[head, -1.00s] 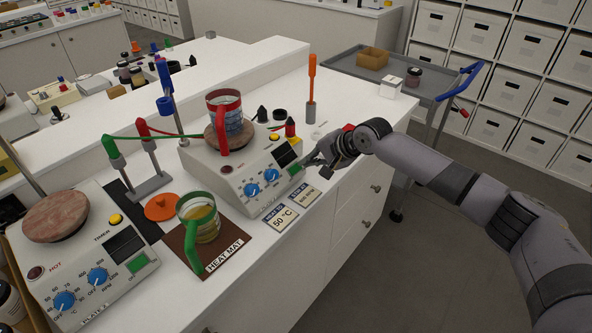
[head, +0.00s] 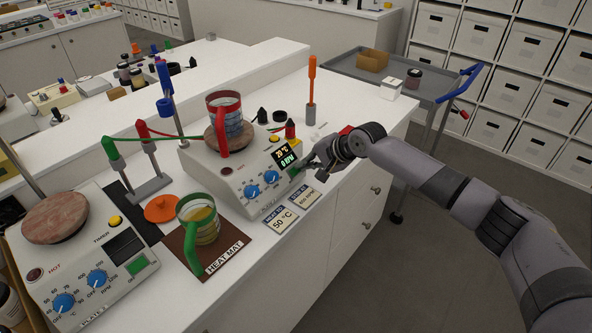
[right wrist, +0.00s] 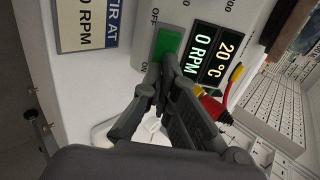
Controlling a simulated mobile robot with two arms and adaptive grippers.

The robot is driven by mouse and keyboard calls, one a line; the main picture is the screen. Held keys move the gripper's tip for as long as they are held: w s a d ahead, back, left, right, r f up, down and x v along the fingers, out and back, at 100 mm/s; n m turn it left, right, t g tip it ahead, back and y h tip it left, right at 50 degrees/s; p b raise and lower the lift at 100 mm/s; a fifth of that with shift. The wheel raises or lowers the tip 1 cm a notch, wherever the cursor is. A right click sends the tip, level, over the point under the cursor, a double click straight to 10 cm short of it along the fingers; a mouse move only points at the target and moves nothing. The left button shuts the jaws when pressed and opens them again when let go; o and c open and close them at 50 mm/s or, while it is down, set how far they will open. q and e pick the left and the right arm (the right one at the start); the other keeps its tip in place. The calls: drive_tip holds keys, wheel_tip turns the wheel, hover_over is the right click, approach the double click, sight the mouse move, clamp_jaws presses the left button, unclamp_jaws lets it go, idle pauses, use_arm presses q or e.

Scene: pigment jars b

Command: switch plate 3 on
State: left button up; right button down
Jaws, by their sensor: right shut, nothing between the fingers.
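The hot plate at the back (head: 232,186) has two blue knobs and a display (head: 286,157) that is lit. In the right wrist view the display (right wrist: 211,55) reads 20 °C and 0 RPM. Its green switch (right wrist: 168,46) lies between OFF and ON marks. My right gripper (right wrist: 165,68) is shut and empty, its fingertips at the ON end of the switch; I cannot tell whether they touch it. In the head view my right gripper (head: 309,167) is at the plate's front right corner. The plate number is too small to read surely. My left gripper is not in view.
A beaker with a red holder (head: 228,118) stands on the back plate. A green-handled beaker (head: 201,220) stands on the heat mat (head: 222,259). A second hot plate (head: 128,240) with a dark display is at front left. Cards lie before the back plate.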

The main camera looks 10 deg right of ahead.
drive_tip(key=shift+p+v, duration=1.35)
drive_tip(key=shift+p, duration=0.35)
drive_tip(key=shift+p+v, duration=0.8)
drive_tip(key=shift+p, duration=0.1)
drive_tip(key=v, duration=1.1)
drive_tip(key=shift+s+d+r, duration=0.2)
drive_tip(key=shift+s+r, duration=0.05)
